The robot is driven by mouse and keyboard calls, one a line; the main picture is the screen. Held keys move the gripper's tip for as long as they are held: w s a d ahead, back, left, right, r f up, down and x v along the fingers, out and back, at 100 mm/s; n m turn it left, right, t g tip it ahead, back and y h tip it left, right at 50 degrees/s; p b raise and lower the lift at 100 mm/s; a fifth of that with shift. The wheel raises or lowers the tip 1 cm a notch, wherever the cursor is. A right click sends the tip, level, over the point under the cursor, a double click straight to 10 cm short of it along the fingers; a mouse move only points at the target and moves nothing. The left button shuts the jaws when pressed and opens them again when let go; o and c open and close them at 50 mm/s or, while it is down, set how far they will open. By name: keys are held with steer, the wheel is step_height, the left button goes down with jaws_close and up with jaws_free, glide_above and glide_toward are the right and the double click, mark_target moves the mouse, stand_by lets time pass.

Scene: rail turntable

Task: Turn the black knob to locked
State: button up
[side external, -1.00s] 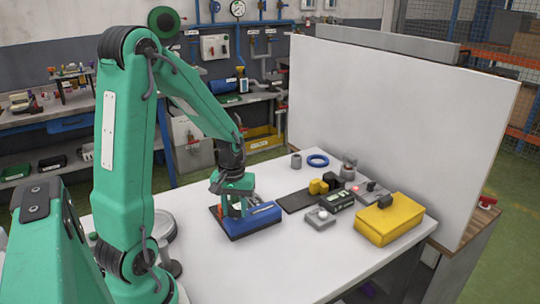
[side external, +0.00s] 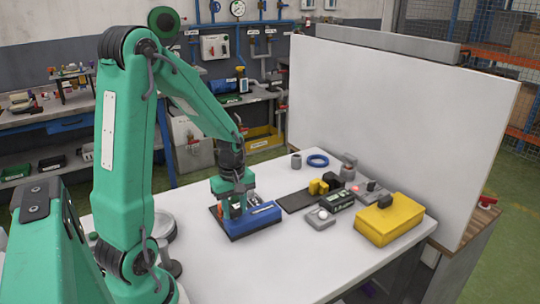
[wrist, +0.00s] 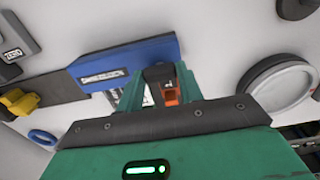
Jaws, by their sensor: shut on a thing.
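The blue device (side external: 266,216) sits on a dark base on the white table; in the wrist view its blue body (wrist: 130,58) carries a white label too small to read surely. My gripper (side external: 235,212) points down over the left part of the device. In the wrist view my gripper (wrist: 168,82) is shut on the black knob (wrist: 158,74), which shows as a dark block between the green fingers. An orange part (wrist: 171,96) shows just by it. Most of the knob is hidden, and its exact angle cannot be told.
A yellow box (side external: 390,221) stands at the right of the table. A grey button box (side external: 320,220), a dark plate with yellow blocks (side external: 318,186) and a blue ring (side external: 318,160) lie between. A white panel (side external: 400,120) closes the back. The front table area is clear.

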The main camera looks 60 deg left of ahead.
mark_target(235, 210)
steer(key=shift+r, duration=0.1)
stand_by(0.3)
steer(key=o, duration=1)
steer(key=shift+r, duration=3.85)
steer(key=s+d+r+m+t, duration=0.2)
steer(key=d+r+m, duration=0.1)
steer(key=d+m, duration=0.2)
steer(key=s+d+r+m+t, duration=0.1)
steer(key=s+d+r+m, duration=0.1)
steer(key=d+m, duration=0.4)
steer(key=s+d+r+m+t, duration=0.2)
steer(key=d+r+m, duration=0.3)
steer(key=m, duration=0.2)
steer(key=shift+d+r+t, duration=0.1)
steer(key=shift+d+t, duration=0.05)
steer(key=shift+t, duration=0.15)
